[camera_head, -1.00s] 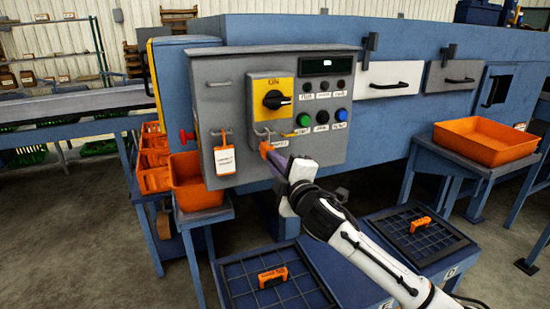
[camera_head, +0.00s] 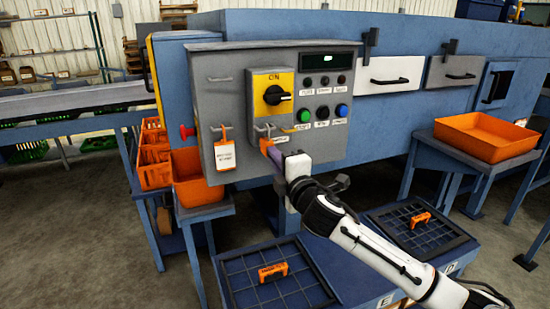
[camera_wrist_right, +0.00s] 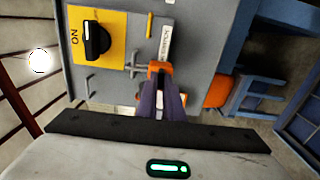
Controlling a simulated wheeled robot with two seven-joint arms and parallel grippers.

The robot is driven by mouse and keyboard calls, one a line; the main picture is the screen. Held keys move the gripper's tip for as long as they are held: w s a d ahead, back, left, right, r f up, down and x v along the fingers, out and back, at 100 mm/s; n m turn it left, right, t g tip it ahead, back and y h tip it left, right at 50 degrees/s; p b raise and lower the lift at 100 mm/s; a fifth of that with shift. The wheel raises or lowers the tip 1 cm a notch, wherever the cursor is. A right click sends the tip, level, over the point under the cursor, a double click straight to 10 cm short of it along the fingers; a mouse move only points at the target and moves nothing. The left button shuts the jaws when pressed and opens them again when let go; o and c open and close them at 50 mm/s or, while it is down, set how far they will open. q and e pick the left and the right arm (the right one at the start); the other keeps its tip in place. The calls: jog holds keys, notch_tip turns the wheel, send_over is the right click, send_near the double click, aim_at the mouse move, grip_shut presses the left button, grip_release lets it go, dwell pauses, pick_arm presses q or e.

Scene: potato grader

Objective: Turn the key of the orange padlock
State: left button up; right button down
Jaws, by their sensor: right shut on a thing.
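The orange padlock (camera_head: 265,144) hangs at the hasp below the black rotary switch (camera_head: 274,95) on the grey control panel (camera_head: 226,100). My right gripper (camera_head: 272,153) reaches it from the lower right. In the right wrist view the fingers of my right gripper (camera_wrist_right: 160,92) are closed together, with the orange padlock (camera_wrist_right: 158,68) at their tips. The fingers hide much of the padlock, and I cannot make out its key. The switch (camera_wrist_right: 97,40) also shows there on its yellow plate. My left gripper is not in view.
A white tag on an orange holder (camera_head: 225,153) hangs left of the padlock. Green (camera_head: 305,117) and blue (camera_head: 341,111) buttons are to the right. An orange bin (camera_head: 195,180) stands below left, an orange tray (camera_head: 485,138) at right. Gridded blue boxes lie below my arm.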

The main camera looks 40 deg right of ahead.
jog(key=c, duration=1.9)
grip_release()
jog(key=b+v, duration=0.1)
jog(key=v, duration=0.9)
jog(key=shift+s+b, duration=0.15)
jog(key=shift+b, duration=0.15)
